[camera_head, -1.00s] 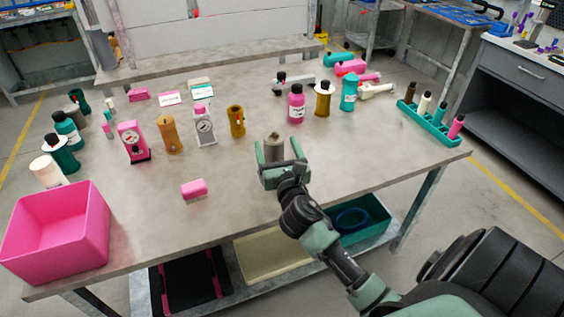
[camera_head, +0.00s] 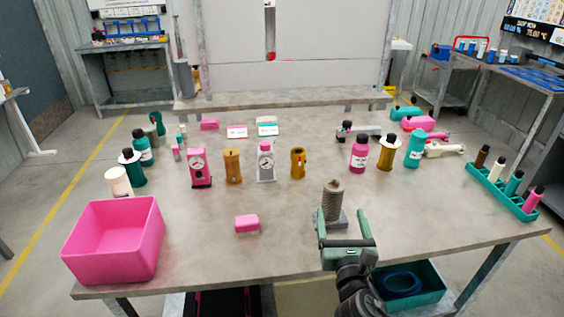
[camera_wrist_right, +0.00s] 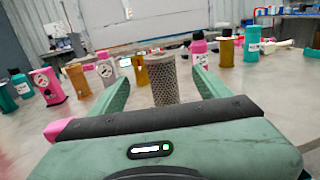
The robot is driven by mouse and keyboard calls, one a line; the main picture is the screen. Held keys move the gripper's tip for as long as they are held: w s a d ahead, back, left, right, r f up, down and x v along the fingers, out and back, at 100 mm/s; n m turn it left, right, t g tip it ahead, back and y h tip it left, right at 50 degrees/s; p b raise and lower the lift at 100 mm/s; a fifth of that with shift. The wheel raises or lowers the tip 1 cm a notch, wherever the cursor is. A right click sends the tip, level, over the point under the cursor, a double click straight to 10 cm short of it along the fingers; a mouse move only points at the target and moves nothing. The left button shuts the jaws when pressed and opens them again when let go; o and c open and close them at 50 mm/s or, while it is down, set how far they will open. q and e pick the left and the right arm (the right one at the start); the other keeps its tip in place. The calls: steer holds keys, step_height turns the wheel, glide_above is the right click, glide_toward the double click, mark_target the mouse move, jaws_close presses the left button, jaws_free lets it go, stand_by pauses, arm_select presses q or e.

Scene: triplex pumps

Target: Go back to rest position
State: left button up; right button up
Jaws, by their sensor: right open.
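My right gripper (camera_head: 344,222) is open at the front edge of the table, its fingers pointing away from me. A grey-brown ribbed cylinder (camera_head: 333,197) stands upright on a small grey base on the table, just beyond the gripper. In the right wrist view the cylinder (camera_wrist_right: 164,80) appears between the two open fingers, with a gap on both sides. My left gripper is in neither current view.
A pink bin (camera_head: 115,245) stands at the table's front left, and a pink block (camera_head: 247,223) lies near the middle. Bottles, gauges and cylinders stand farther back. A teal rack (camera_head: 503,190) is at the right. The front-centre tabletop is mostly clear.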

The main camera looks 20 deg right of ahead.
steer(key=s+a+f+m+g+y, duration=0.2)
steer(key=s+f+m+g, duration=0.65)
steer(key=m, duration=0.85)
steer(key=s+a+f+m+g+y, duration=0.2)
steer(key=s+a+f+m+y, duration=0.1)
steer(key=s+a+f+m, duration=0.25)
steer(key=s+a+f+m+g+y, duration=0.25)
steer(key=s+a+m, duration=0.25)
steer(key=s+m, duration=0.3)
step_height(320, 180, down, 26)
steer(key=s+n+g, duration=0.1)
steer(key=s, duration=0.1)
steer(key=s+d+f+g, duration=0.1)
steer(key=s+d+f, duration=0.2)
steer(key=s+f, duration=1.4)
steer(key=shift+s+g+h, duration=0.3)
steer(key=shift+h, duration=0.05)
